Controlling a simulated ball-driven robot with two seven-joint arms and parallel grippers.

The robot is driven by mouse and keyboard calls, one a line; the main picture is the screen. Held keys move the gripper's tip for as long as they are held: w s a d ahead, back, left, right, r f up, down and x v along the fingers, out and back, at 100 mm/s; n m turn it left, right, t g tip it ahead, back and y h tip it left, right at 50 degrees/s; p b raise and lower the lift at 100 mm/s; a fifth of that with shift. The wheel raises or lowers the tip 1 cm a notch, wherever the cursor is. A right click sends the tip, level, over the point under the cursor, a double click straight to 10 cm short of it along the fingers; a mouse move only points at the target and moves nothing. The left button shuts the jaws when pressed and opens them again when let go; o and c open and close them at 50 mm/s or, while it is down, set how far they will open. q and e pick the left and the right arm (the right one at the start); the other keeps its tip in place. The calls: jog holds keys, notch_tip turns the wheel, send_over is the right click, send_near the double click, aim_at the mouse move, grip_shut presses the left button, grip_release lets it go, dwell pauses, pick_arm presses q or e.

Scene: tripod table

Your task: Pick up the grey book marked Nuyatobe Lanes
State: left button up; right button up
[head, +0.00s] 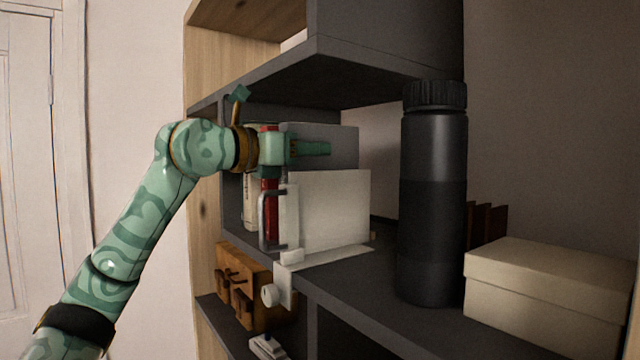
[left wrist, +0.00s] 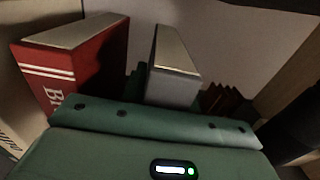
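A grey book (head: 345,146) stands upright on the middle shelf, partly hidden by a white panel in front of it. Its top edge and end show in the left wrist view (left wrist: 172,72); I cannot read a title on it. My left gripper (head: 308,149) is level with its upper part. One green finger lies across the book's near face, and a green finger (left wrist: 138,80) shows in the gap between it and the red book. Whether the fingers press on the book is hidden. My right gripper is not in view.
A red book (head: 270,190) and a cream book (head: 248,203) stand left of the grey one. The white panel (head: 335,212) is at the shelf front. A dark bottle (head: 432,195) and a cream box (head: 545,295) stand to the right. A shelf board (head: 320,62) hangs overhead.

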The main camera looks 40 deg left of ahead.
pick_arm(q)
grip_shut()
jog(key=shift+r, duration=0.1)
dwell(1.0)
